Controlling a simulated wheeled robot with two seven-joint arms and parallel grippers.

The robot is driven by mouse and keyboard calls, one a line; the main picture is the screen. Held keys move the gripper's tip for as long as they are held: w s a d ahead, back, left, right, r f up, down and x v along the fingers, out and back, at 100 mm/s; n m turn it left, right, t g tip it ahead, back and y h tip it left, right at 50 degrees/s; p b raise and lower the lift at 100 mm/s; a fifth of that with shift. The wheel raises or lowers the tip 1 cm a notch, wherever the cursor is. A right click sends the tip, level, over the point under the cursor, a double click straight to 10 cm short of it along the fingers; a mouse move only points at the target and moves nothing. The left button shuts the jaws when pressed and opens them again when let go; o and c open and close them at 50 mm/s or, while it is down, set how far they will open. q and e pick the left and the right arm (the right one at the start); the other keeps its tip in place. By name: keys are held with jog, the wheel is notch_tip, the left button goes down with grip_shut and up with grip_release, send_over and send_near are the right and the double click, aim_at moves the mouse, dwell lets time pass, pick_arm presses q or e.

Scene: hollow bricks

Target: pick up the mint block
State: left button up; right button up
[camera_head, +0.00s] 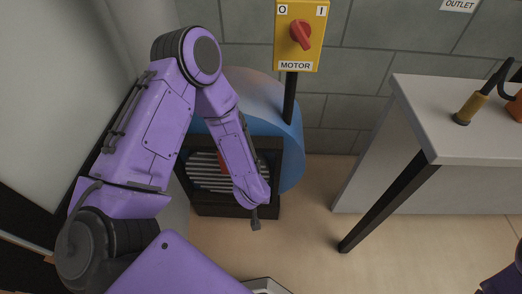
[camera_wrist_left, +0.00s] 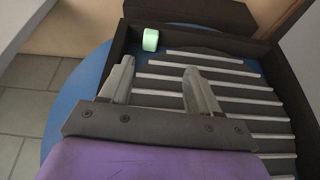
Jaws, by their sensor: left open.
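The mint block (camera_wrist_left: 150,40) is a small pale green piece. In the left wrist view it lies in the far left corner of a dark-framed slatted tray (camera_wrist_left: 280,62), close to the frame wall. My left gripper (camera_wrist_left: 160,84) is open and empty, its two fingers pointing toward the tray's far side. The block is beyond the fingertips, slightly left of midway between them, with a clear gap. In the head view my left gripper (camera_head: 256,222) hangs over the tray's right front edge, and I cannot make out the mint block there. My right gripper is out of view.
A blue rounded housing (camera_head: 291,165) stands around the tray. A yellow motor switch box (camera_head: 300,36) on a black post (camera_head: 289,98) rises behind. A red piece (camera_head: 222,160) shows partly behind my left arm. A pale table (camera_head: 440,125) stands at right, with open floor between.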

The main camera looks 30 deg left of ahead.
pick_arm(q)
jog(key=w+d+b+x, duration=0.1)
jog(key=b+x, duration=0.5)
jog(key=x, duration=0.7)
jog(key=shift+d+f, duration=0.15)
jog(key=shift+d, duration=0.05)
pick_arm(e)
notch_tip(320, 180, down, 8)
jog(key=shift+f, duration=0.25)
pick_arm(q)
jog(key=c, duration=1.1)
